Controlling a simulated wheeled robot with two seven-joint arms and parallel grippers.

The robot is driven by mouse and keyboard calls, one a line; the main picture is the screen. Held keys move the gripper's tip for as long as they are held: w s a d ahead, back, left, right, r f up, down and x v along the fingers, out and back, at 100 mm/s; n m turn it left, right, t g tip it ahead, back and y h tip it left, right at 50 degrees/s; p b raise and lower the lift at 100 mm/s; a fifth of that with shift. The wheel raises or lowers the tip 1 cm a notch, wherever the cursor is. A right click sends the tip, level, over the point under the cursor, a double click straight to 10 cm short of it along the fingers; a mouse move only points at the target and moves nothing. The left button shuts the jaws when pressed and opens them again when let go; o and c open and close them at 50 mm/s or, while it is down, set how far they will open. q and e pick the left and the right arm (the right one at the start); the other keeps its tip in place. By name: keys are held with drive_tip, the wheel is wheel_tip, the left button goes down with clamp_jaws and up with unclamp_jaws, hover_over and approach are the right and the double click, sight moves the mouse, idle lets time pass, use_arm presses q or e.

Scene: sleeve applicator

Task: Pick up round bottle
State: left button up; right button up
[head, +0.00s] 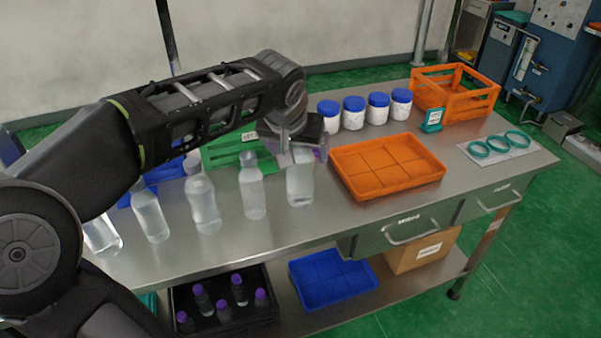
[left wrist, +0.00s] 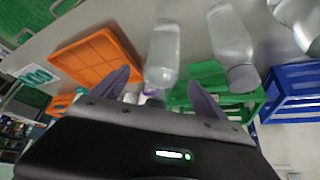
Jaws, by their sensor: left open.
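Several clear bottles stand in a row on the metal table. The rightmost clear bottle (head: 300,187) is directly at my left gripper (head: 303,150), which hides its top. In the left wrist view this bottle (left wrist: 163,48) shows between the two spread purple fingers of the gripper (left wrist: 161,90). The gripper is open; I cannot tell whether a finger touches the bottle. A neighbouring bottle (head: 252,190) stands to its left and also shows in the left wrist view (left wrist: 230,40). Other clear bottles (head: 203,203) (head: 150,215) stand further left, partly behind my arm. My right gripper is not in view.
An orange divided tray (head: 388,168) lies right of the bottles. White jars with blue lids (head: 354,115) stand behind it, near an orange crate (head: 455,90). A green bin (head: 222,152) is behind the bottles. Teal rings (head: 500,147) lie at the right.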

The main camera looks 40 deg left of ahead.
use_arm(q)
drive_tip(key=x, duration=0.5)
drive_tip(key=shift+a+f+p, duration=0.1)
drive_tip(key=shift+f+p, duration=0.05)
drive_tip(key=shift+p, duration=0.15)
clamp_jaws()
idle(1.0)
